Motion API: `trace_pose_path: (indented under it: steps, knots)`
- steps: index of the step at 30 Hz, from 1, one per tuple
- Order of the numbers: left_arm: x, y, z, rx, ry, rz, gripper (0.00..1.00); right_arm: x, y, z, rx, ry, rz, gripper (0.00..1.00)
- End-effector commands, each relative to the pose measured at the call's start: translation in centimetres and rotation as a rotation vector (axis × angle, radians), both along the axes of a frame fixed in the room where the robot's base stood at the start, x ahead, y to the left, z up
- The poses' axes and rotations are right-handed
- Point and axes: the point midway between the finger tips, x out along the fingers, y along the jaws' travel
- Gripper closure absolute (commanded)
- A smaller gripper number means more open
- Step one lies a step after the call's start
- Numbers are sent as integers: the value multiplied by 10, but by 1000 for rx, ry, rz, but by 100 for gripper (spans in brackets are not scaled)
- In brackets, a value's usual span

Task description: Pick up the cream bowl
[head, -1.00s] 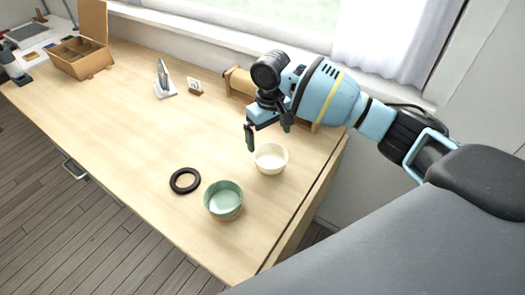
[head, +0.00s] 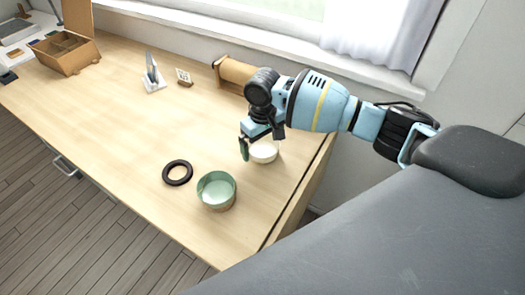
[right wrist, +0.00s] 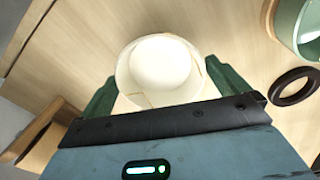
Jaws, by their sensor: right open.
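The cream bowl (head: 264,152) stands upright on the wooden table, partly hidden behind my right gripper (head: 259,146) in the head view. In the right wrist view the bowl (right wrist: 160,68) shows thin gold seam lines and lies between the two green fingers of my open right gripper (right wrist: 160,88). Whether the fingers touch the bowl I cannot tell. My left gripper is not in view.
A green bowl (head: 216,190) and a black ring (head: 177,173) are on the table left of the cream bowl. A brown roll (head: 236,75) lies behind my right gripper. A cardboard box (head: 66,54) stands at the far left. The table's middle is clear.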

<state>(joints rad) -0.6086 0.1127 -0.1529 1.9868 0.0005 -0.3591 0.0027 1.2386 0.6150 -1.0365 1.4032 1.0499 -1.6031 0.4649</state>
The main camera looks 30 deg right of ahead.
Motion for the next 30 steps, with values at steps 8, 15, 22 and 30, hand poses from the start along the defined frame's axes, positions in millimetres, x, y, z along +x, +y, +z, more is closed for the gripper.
trace_pose_path:
  steps: [8,15,22,30]
  knots:
    - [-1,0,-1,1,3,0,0,0,0,-9,0,0,0,0]
    - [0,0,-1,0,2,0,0,0,0,-8,0,0,0,22]
    - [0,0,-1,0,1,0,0,0,0,-8,0,0,0,45]
    - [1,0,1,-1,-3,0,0,1,0,1,2,-3,0,45]
